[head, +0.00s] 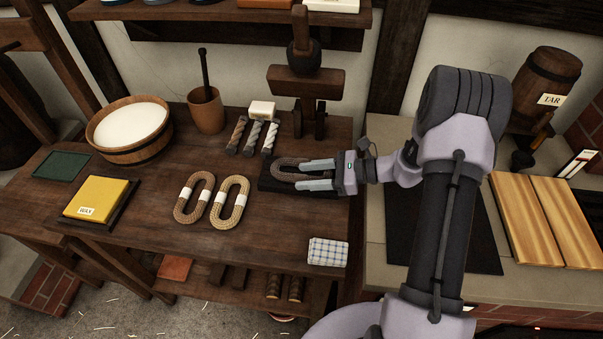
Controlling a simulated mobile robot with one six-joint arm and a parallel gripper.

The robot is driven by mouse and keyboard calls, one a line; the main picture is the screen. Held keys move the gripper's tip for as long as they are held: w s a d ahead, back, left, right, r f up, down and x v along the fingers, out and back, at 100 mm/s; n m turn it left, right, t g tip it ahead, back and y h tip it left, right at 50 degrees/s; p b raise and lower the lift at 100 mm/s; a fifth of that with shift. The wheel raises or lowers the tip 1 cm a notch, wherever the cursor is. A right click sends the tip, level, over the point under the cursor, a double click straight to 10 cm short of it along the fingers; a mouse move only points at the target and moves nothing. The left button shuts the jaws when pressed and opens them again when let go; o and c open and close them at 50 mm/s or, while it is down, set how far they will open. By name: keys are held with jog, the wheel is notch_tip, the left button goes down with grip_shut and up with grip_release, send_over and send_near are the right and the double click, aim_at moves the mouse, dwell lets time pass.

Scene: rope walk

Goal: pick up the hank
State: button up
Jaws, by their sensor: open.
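Three oval rope hanks lie on the wooden table. A brown hank (182,203) and a pale tan hank (217,209) lie side by side near the middle, each with a white band. A darker grey-brown hank (284,162) lies on a black mat (266,186) at the right of the table. My gripper (300,176) is open, coming in from the right over this darker hank. Its two fingers point left, one toward the far side of the hank and one toward the near side. The fingers hide part of it. I cannot tell if they touch it.
Several small rope pieces (254,138) and a white block (262,110) lie behind the hanks. A wooden mallet stand (305,84) stands behind my gripper. A wooden bowl (129,152), a yellow wax block (96,198) and a checked cloth (328,252) are also on the table.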

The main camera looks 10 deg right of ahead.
aim_at(300, 176)
jog(key=shift+x, duration=1.2)
grip_shut()
notch_tip(300, 176, up, 4)
jog(key=shift+p, duration=1)
jog(key=s+a+r+p, duration=0.1)
jog(key=s+a+p, duration=0.2)
jog(key=s, duration=1.2)
jog(key=shift+s+a, duration=0.3)
jog(key=shift+a, duration=0.1)
